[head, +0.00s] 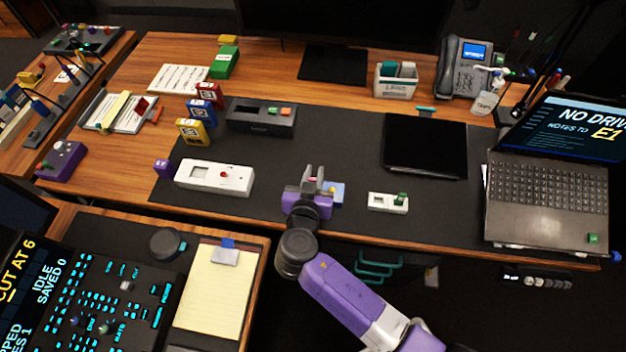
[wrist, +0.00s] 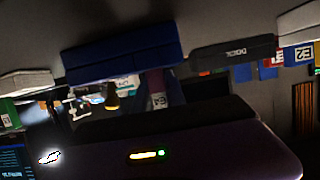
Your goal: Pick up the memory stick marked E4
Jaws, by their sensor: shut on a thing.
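My gripper (head: 313,187) is low over the dark desk mat, between the long white device and the small white device. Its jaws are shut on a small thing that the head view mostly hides. In the dim wrist view, a dark stick (wrist: 158,88) with a small pale label shows at the middle; I cannot read the mark surely as E4. A blue piece (head: 337,192) lies just right of the gripper in the head view. A dark blue block (wrist: 120,55) shows close by in the wrist view; I cannot tell if it is the same piece.
A black dock (head: 262,117) and red, blue and yellow blocks stand behind. A laptop (head: 550,185) is far right. The mat's middle is clear.

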